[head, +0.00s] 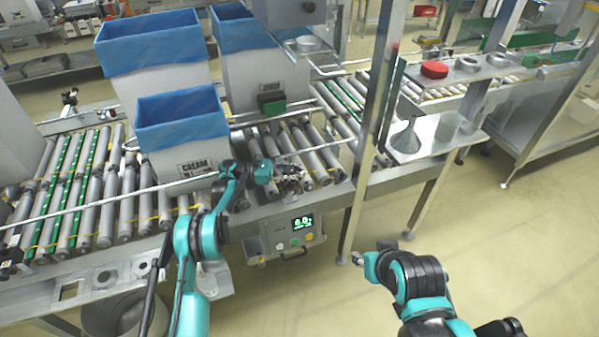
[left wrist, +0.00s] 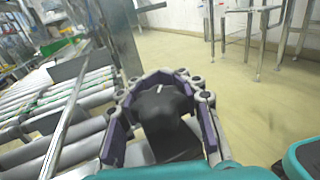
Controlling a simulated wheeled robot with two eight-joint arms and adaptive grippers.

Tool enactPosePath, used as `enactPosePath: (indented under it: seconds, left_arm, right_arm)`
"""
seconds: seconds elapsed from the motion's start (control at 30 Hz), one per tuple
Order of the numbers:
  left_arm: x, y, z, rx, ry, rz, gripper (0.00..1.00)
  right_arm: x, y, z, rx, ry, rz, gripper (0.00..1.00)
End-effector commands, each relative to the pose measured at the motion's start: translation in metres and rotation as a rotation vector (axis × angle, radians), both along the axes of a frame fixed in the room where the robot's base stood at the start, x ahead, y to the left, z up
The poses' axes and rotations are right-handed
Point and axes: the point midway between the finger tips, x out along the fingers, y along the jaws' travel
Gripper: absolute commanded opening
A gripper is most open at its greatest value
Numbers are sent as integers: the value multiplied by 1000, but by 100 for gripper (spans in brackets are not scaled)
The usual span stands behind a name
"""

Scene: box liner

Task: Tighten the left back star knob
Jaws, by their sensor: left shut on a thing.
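A dark star knob (left wrist: 163,104) sits between the fingers of my left gripper (left wrist: 165,90) in the left wrist view, with a small light mark on top. The fingers close around its sides. In the head view, my left gripper (head: 292,178) is over the front rail of the roller conveyor, right of the small box, and largely hides the knob. My right gripper (head: 350,259) is low at the centre right over the floor, apart from the conveyor. It is too small to tell whether its fingers are open.
A small grey box with a blue liner (head: 182,124), labelled CREAM, stands on the conveyor (head: 88,190) left of my left gripper. Larger lined boxes stand behind. A metal post (head: 372,130) rises to the right. A panel with a green display (head: 292,236) hangs below the rail.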

Motion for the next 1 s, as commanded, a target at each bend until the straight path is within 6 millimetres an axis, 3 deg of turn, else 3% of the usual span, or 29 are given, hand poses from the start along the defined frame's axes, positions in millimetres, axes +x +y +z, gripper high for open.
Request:
enactPosePath:
  seconds: [0.4, 0.43, 0.5, 0.53, 0.83, 1.0]
  left_arm:
    - [-1, -1, 0, 1, 1, -10, 1]
    - [-1, -1, 0, 1, 1, -10, 35]
    - [-1, -1, 0, 0, 1, -10, 53]
    - [-1, -1, 0, 0, 1, -10, 58]
    - [-1, -1, 1, 0, 0, -8, 58]
    - [0, -1, 21, 0, 0, -8, 58]
  right_arm:
    - [0, 0, 0, 0, 0, 0, 40]
    - [0, 0, 0, 0, 0, 0, 40]
    - [0, 0, 0, 0, 0, 0, 40]
    - [0, 0, 0, 0, 0, 0, 40]
    - [0, 0, 0, 0, 0, 0, 40]
    - [0, 0, 0, 0, 0, 0, 40]
